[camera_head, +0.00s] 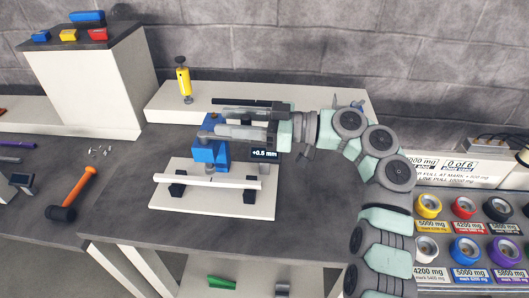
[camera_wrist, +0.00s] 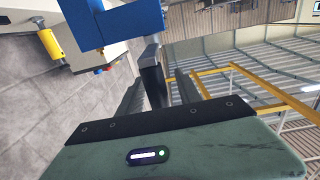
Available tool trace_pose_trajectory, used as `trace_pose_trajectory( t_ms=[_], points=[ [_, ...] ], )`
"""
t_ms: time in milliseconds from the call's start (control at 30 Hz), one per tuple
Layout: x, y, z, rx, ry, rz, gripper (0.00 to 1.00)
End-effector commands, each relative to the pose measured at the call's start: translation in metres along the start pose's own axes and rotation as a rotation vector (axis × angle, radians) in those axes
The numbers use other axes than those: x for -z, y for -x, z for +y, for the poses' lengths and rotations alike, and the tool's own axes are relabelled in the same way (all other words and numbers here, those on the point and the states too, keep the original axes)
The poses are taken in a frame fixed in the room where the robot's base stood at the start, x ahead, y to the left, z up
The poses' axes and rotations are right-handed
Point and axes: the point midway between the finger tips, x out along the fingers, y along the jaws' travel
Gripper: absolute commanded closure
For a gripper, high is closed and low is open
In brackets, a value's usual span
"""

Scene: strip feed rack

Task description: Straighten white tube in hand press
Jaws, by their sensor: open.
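The white tube (camera_head: 215,180) lies across two black supports (camera_head: 177,187) on the white base plate (camera_head: 219,207) of the hand press. The blue press body (camera_head: 208,148) stands behind the tube, its ram above the tube's middle. A small display (camera_head: 265,154) reads +0.5 mm. My gripper (camera_head: 222,121) is above and behind the tube, at the top of the press, with its fingers pointing left. In the wrist view, a dark lever-like bar (camera_wrist: 153,82) stands between the open fingers, near the blue press (camera_wrist: 118,22). I cannot tell whether they touch it.
A yellow tool (camera_head: 184,80) stands on the white shelf behind. An orange-handled hammer (camera_head: 74,193) and small metal bits (camera_head: 98,151) lie on the bench at left. Coloured rolls (camera_head: 428,206) fill the rack at right. Bench around the plate's left side is clear.

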Motion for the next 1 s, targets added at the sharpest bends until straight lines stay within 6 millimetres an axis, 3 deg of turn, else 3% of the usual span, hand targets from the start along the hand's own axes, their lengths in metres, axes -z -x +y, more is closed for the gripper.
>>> trace_pose_trajectory(
  t_ms=[600,1000],
  points=[
    [0.002,0.055,0.001,-0.002,0.001,-0.001,0.58],
    [0.001,0.059,0.000,-0.001,0.001,0.000,0.58]
  ],
)
